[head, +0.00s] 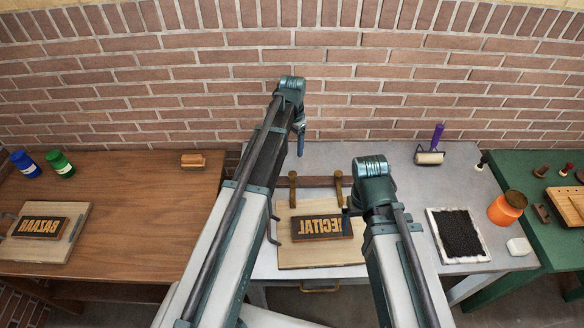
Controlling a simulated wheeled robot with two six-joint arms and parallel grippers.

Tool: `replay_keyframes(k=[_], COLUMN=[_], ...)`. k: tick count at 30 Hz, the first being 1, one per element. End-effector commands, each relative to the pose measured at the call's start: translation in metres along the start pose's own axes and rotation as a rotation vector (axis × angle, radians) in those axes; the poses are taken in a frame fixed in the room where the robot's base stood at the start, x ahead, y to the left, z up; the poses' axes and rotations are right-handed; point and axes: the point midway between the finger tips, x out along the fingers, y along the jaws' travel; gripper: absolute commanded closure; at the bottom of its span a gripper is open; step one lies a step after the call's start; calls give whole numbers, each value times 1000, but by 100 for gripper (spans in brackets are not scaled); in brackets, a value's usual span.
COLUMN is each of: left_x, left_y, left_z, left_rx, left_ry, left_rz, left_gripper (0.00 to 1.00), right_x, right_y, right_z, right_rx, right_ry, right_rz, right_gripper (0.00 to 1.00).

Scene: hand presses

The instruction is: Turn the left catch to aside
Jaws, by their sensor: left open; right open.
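A wooden board (297,261) lies on the grey table and carries a dark block with raised mirrored letters (322,227). Behind the block runs a brown crossbar (315,181) with two upright brown pieces that look like the catches. The left catch (292,190) stands upright at the bar's left end. The right catch (339,188) stands at its right end. My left gripper (300,147) is open and empty, above and behind the left catch, apart from it in the picture. My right gripper (346,213) is open near the block's right end; its fingers are partly hidden.
A brown table (120,210) at left holds another board with a lettered block (40,227), blue and green jars and a small wooden block. At right are a roller (430,157), a black ink pad (459,234) and an orange jar (507,208). A brick wall stands behind.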

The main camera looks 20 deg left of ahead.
Motion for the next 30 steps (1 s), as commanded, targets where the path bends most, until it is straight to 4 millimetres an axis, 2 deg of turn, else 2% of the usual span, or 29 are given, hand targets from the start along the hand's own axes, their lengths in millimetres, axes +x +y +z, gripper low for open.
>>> replay_keyframes(k=[11, 17, 30], left_x=[13, 36, 98], left_y=[0, 0, 0], left_z=[0, 0, 0], left_rx=[1, 1, 1], left_ry=[1, 1, 1], left_rz=[0, 0, 0], left_gripper=[28, 28, 28], right_x=[13, 35, 97], right_y=[-1, -3, -9], right_z=[-1, -2, -6], right_rx=[-1, -4, -1], right_ry=[0, 0, 0], right_rz=[0, 1, 1], right_gripper=[6, 6, 6])
